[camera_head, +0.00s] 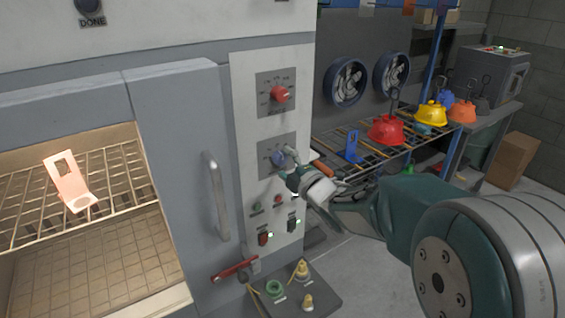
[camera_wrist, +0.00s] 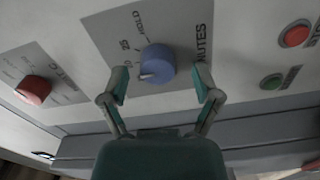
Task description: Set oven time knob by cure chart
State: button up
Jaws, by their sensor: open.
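The blue time knob (camera_head: 278,158) sits on the lower dial plate of the oven's control panel (camera_head: 243,135). In the wrist view the blue knob (camera_wrist: 157,63) is centred between my fingers, on a plate lettered "MINUTES" and "HOLD". My gripper (camera_wrist: 161,84) is open, with one finger on each side of the knob and a gap to both. In the head view my gripper (camera_head: 290,165) is right at the knob and partly covers its plate. The red knob (camera_head: 280,94) is on the plate above. The cure chart is not recognisable in either view.
Green and red buttons (camera_head: 278,200) and two switches sit below the dials. The oven door handle (camera_head: 216,195) is to the left. A pink bracket (camera_head: 68,182) stands on the lit oven rack. A wire rack with coloured hoods (camera_head: 388,130) is behind my arm.

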jog(key=v, duration=1)
jog(key=shift+s, duration=0.4)
jog(key=shift+d, duration=0.25)
